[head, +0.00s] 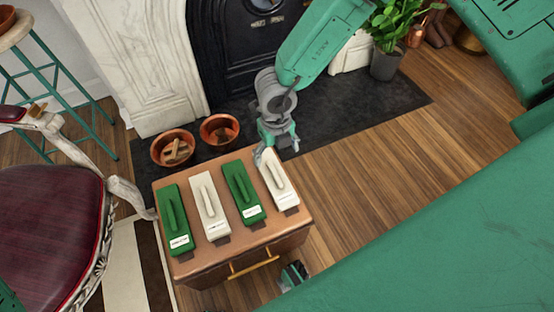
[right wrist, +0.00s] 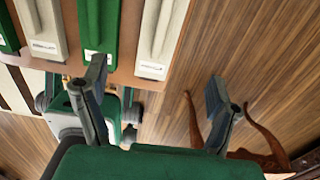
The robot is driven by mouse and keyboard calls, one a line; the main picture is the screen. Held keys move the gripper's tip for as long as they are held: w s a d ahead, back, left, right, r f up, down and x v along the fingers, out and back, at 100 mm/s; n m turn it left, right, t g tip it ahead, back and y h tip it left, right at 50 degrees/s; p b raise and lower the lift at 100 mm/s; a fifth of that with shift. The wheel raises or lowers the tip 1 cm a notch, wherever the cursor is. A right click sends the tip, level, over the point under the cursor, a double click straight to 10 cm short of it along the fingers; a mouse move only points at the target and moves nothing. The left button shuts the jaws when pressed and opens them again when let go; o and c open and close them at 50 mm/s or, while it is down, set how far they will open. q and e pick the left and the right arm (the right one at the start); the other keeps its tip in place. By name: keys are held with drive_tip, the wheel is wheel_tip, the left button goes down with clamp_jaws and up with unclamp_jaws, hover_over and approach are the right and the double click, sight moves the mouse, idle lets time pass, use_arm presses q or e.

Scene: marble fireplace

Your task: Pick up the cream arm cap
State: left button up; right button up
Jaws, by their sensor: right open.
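Two cream arm caps lie on the small brown cabinet (head: 180,268): the second from left (head: 209,208) and the rightmost (head: 279,182). Each has a raised ridge and a small label. My right gripper (head: 279,140) is open and empty at the far end of the rightmost cream cap, seemingly above it. In the right wrist view the open fingers (right wrist: 157,80) spread wide, with the rightmost cream cap (right wrist: 160,35) ahead between their lines; the other cream cap (right wrist: 42,28) is further left. My left gripper is not in view.
Green arm caps (head: 174,220) (head: 242,192) lie beside the cream ones. Two copper bowls (head: 172,148) (head: 219,131) stand behind the cabinet. A red chair (head: 45,215) is on the left. A potted plant (head: 385,62) stands by the fireplace. Wood floor (head: 370,150) is clear to the right.

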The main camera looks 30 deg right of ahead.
sight(275, 173)
wheel_tip(275, 173, down, 8)
drive_tip(key=b, duration=0.2)
drive_tip(key=shift+w+b, duration=0.1)
drive_tip(key=shift+b, duration=0.3)
drive_tip(key=shift+d+f, duration=0.2)
drive_tip(key=shift+f, duration=0.2)
drive_tip(key=f+b, duration=0.2)
drive_tip(key=f, duration=0.1)
drive_tip(key=f+b, duration=0.1)
drive_tip(key=shift+w+a+f, duration=0.3)
drive_tip(key=shift+a+f, duration=0.1)
drive_tip(key=shift+d, duration=0.15)
drive_tip(key=shift+d, duration=0.1)
drive_tip(key=c, duration=1.3)
drive_tip(key=shift+o, duration=0.2)
